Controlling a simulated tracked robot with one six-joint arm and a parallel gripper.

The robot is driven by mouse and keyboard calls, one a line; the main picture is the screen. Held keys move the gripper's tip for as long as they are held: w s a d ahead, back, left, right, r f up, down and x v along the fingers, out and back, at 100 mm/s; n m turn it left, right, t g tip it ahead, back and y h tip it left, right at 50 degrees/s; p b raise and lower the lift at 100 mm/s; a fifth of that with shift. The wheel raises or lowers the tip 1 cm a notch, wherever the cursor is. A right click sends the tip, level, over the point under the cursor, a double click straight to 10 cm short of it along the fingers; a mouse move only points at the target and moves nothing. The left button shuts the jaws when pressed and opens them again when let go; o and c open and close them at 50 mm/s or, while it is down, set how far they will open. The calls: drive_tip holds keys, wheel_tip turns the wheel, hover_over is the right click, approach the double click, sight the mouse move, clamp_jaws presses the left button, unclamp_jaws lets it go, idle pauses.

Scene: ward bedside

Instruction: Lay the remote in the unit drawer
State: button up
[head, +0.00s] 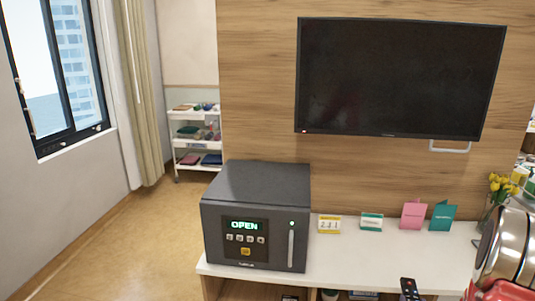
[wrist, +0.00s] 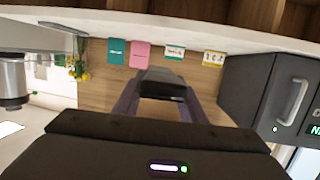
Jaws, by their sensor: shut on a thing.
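The dark remote (head: 410,289) with small coloured buttons shows at the bottom edge of the head view, its upper end overlapping the front edge of the white unit top (head: 345,265). In the wrist view, which is upside down, my gripper (wrist: 163,88) is shut on the remote, whose dark end (wrist: 163,84) shows between the two fingers. My gripper is out of the head view, below its lower edge. The unit's wooden front (wrist: 150,10) shows at the top of the wrist view. I cannot make out an open drawer in either view.
A dark safe (head: 255,215) reading OPEN stands left on the unit top. Yellow flowers (head: 503,185) and a shiny metal vessel (head: 505,245) crowd the right. The middle top is clear.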

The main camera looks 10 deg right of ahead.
drive_tip(key=w+a+r+n+y, duration=0.1)
drive_tip(key=w+a, duration=0.3)
drive_tip(key=a, duration=0.7)
drive_tip(key=w+a+r+n+t+y, duration=0.1)
drive_tip(key=w+a+n+y, duration=0.1)
drive_tip(key=a, duration=1)
drive_tip(key=w+a+r+n+y, duration=0.2)
drive_tip(key=w+a, duration=0.3)
drive_tip(key=a, duration=0.6)
drive_tip(key=shift+w+a+t+y, duration=0.3)
drive_tip(key=shift+t+y, duration=0.1)
drive_tip(key=shift+y, duration=0.4)
drive_tip(key=shift+f, duration=0.1)
drive_tip(key=s+d+f+m+h, duration=0.1)
drive_tip(key=s+d+f, duration=0.1)
drive_tip(key=d, duration=0.6)
drive_tip(key=s+d+f+h, duration=0.1)
drive_tip(key=s+d+f, duration=0.15)
drive_tip(key=d, duration=0.65)
drive_tip(key=s+d+f+m+h, duration=0.1)
drive_tip(key=s+d+f, duration=0.1)
drive_tip(key=s+d, duration=1)
drive_tip(key=shift+d, duration=0.35)
